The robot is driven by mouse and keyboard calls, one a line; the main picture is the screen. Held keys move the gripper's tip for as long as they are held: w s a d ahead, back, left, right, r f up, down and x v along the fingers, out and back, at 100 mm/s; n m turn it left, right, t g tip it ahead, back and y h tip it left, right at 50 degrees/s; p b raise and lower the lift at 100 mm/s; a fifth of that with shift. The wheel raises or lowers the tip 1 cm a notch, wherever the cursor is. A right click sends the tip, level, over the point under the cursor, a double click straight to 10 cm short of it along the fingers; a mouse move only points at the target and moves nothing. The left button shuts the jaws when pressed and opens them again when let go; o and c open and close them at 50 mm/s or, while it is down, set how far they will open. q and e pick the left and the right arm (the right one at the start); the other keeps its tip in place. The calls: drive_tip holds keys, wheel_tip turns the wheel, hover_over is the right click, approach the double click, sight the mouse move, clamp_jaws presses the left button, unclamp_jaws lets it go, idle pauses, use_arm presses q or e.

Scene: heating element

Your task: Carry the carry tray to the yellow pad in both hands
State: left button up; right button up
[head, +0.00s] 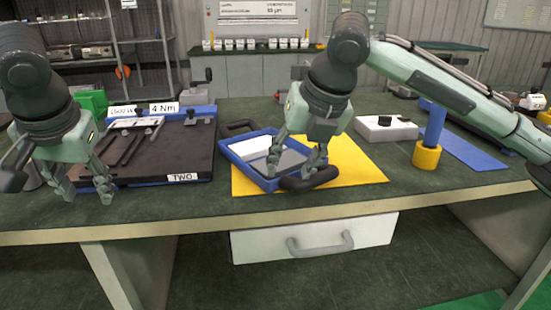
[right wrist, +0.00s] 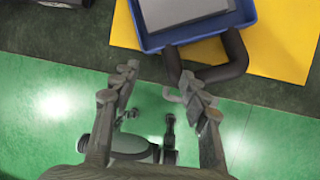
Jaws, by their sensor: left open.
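The carry tray (head: 233,152) is blue with a pale inside and a grey panel in it. It lies turned at an angle, partly over the yellow pad (head: 350,165), its left side beyond the pad. Its dark far handle (head: 237,128) is free; its near handle (head: 314,181) points towards the bench's front edge. My right gripper (head: 292,170) is open over the near end. In the right wrist view, its fingers (right wrist: 160,72) are apart, with the right finger overlapping the near handle (right wrist: 232,62); contact is unclear. My left gripper (head: 88,196) is open and empty, well left of the tray.
A dark tool board (head: 150,160) marked TWO, with tools on it, lies between my left gripper and the tray. A blue post with a yellow base (head: 427,155) and a white box (head: 385,130) stand to the right. A drawer (head: 315,240) is under the bench's front edge.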

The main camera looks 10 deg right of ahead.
drive_tip(key=shift+s+a+f, duration=0.1)
drive_tip(key=shift+a+f, duration=0.05)
drive_tip(key=shift+a, duration=0.05)
drive_tip(key=shift+r, duration=0.25)
drive_tip(key=v, duration=1.1)
drive_tip(key=shift+s+d+r, duration=0.2)
drive_tip(key=shift+d+r, duration=0.1)
